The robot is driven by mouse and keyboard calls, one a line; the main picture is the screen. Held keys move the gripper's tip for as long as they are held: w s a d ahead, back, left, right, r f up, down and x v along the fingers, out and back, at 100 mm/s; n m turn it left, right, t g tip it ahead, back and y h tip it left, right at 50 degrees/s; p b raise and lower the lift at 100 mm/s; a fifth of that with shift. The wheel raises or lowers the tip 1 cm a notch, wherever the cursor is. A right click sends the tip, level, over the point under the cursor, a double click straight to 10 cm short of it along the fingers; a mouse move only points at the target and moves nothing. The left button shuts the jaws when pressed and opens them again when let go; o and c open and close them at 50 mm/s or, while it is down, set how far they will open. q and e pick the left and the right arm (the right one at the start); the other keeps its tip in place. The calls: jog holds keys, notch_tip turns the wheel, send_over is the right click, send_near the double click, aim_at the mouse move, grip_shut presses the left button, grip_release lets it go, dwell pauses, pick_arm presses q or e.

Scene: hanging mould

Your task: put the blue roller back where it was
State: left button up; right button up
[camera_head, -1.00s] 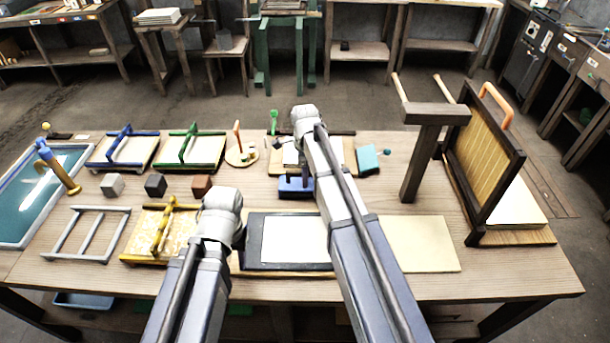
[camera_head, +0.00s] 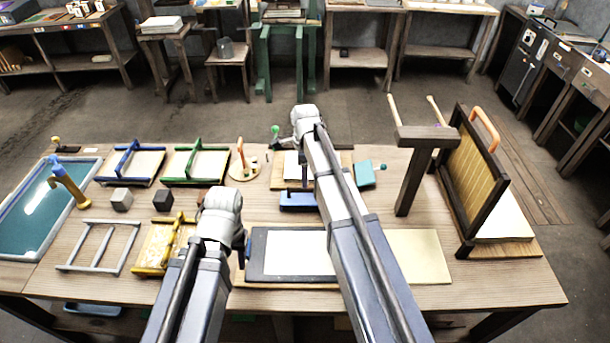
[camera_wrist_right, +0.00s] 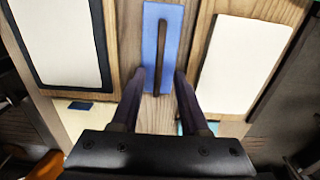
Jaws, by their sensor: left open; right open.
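A flat blue piece (camera_head: 297,201) with a dark bar along its top lies on the table near the middle; I cannot tell for sure that it is the blue roller. In the right wrist view the blue piece (camera_wrist_right: 162,30) is ahead of my right gripper (camera_wrist_right: 155,88), which is open, its fingertips either side of the near end of the bar. Whether they touch it is unclear. In the head view my right gripper (camera_head: 306,180) is above and behind the blue piece. My left gripper (camera_head: 243,244) is open and empty, between the yellow frame and the black-edged board.
A black-edged board (camera_head: 256,262) lies in front of the blue piece. A teal block (camera_head: 366,174) and a dark wooden post (camera_head: 410,180) stand to its right, with a hinged mould (camera_head: 470,190) beyond. Blue and green frames, a yellow frame (camera_head: 145,262) and a water tray are left.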

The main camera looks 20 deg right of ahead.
notch_tip(320, 180, up, 6)
jog(key=p, duration=0.5)
jog(key=s+a+n, duration=0.6)
jog(key=s+n, duration=0.6)
jog(key=s+a+n+h, duration=0.1)
jog(key=s+a+n, duration=0.6)
jog(key=s+n, duration=0.5)
jog(key=shift+a+n, duration=0.15)
jog(key=shift+n, duration=0.35)
jog(key=shift+f, duration=0.1)
